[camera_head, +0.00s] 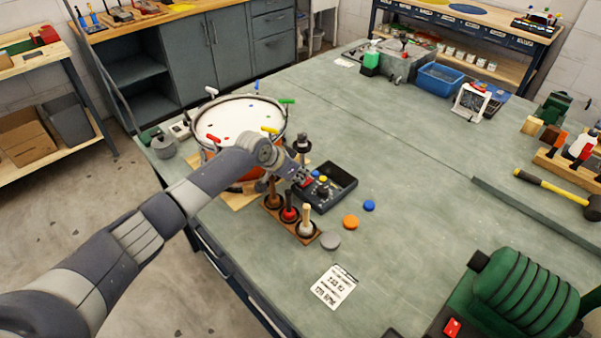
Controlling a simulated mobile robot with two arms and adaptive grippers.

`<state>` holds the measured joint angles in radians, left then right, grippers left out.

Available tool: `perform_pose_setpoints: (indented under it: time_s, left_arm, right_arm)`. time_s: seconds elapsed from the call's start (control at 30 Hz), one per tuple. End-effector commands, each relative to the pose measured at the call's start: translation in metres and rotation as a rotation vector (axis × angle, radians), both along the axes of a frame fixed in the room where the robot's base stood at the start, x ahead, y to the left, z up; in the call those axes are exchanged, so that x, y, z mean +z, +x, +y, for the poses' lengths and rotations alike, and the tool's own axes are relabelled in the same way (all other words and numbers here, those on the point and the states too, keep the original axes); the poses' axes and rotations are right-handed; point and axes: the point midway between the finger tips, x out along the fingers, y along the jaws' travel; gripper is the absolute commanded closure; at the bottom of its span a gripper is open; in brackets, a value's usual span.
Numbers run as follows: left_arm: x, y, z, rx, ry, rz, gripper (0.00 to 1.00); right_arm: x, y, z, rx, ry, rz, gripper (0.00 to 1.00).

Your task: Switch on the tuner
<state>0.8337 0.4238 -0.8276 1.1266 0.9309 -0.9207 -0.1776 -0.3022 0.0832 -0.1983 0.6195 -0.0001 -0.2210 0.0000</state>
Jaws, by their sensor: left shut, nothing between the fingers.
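The tuner appears to be the dark box (341,187) with small coloured knobs on its face, on the green bench just right of the drum. A small red part shows at its left side, close to my fingers. My left gripper (303,181) is shut and empty, reaching over from the left at the left edge of the box. I cannot tell whether it touches the box. The arm and fingers hide part of the box's left side. My right gripper is out of view.
A drum (238,118) with coloured clips stands behind my left arm. A wooden rack (291,219) with upright tools sits just in front of the box. Grey, orange (351,222) and blue discs lie to its right. The bench middle is mostly clear.

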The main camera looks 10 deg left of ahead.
Motion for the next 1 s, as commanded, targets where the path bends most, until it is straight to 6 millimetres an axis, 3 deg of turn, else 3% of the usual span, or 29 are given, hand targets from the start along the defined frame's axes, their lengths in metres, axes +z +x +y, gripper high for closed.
perform_pose_setpoints:
  time_s: [0.27,0.47,0.53,1.0]
  left_arm:
    - [-0.001,0.000,0.000,-0.001,-0.001,0.000,1.00]
    - [-0.016,-0.005,0.003,0.000,-0.046,-0.065,1.00]
    - [-0.008,-0.003,0.002,-0.002,-0.046,-0.070,1.00]
    - [-0.005,0.005,-0.004,-0.002,-0.047,-0.070,1.00]
  right_arm:
    - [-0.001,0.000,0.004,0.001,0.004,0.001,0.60]
    - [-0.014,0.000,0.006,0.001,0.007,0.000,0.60]
    - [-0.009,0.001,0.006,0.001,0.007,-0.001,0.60]
    - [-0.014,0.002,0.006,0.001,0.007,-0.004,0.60]
